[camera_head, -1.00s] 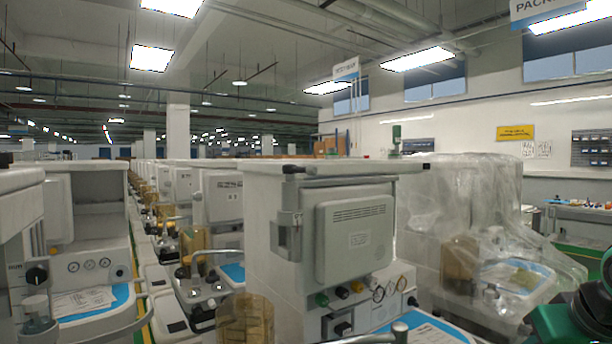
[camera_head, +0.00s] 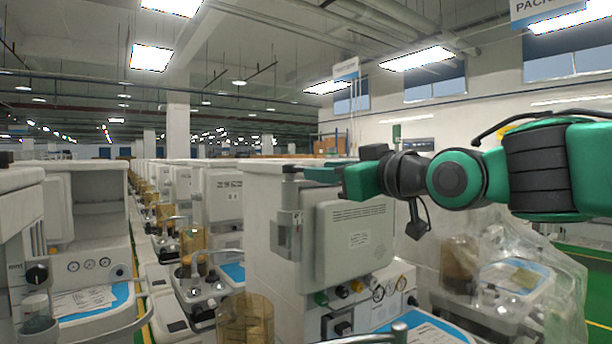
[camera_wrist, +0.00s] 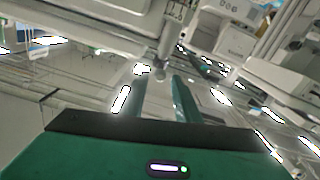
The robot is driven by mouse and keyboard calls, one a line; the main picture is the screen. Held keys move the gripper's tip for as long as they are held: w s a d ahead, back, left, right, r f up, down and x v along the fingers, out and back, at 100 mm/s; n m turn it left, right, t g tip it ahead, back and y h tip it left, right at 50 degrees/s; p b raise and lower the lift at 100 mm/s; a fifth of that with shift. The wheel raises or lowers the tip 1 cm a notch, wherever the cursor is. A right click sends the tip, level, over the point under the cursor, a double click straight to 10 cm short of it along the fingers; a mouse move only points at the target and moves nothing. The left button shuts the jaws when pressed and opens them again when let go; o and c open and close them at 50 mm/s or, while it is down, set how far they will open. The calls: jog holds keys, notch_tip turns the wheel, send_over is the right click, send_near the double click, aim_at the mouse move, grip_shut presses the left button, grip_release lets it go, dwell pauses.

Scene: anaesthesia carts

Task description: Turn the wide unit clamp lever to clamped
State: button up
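The wide grey unit (camera_head: 352,240) hangs on the front of the near cart, with a metal bracket (camera_head: 288,232) at its left edge. A small dark piece (camera_head: 291,169), which looks like the clamp lever, sits at the cart's top corner. My gripper (camera_head: 312,172) reaches in from the right at the height of the cart top, close to this piece. In the wrist view, a slim grey lever with a rounded end (camera_wrist: 159,72) shows just beyond my two fingers (camera_wrist: 163,97). The fingers are apart with nothing visibly held. Contact cannot be told.
Similar carts (camera_head: 215,195) stand in a row behind to the left. A plastic-wrapped cart (camera_head: 470,255) stands at the right, partly behind my arm. An amber canister (camera_head: 245,322) is in front below. A narrow aisle runs at the left.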

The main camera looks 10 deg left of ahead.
jog(key=x, duration=0.7)
jog(key=shift+w, duration=0.1)
grip_shut()
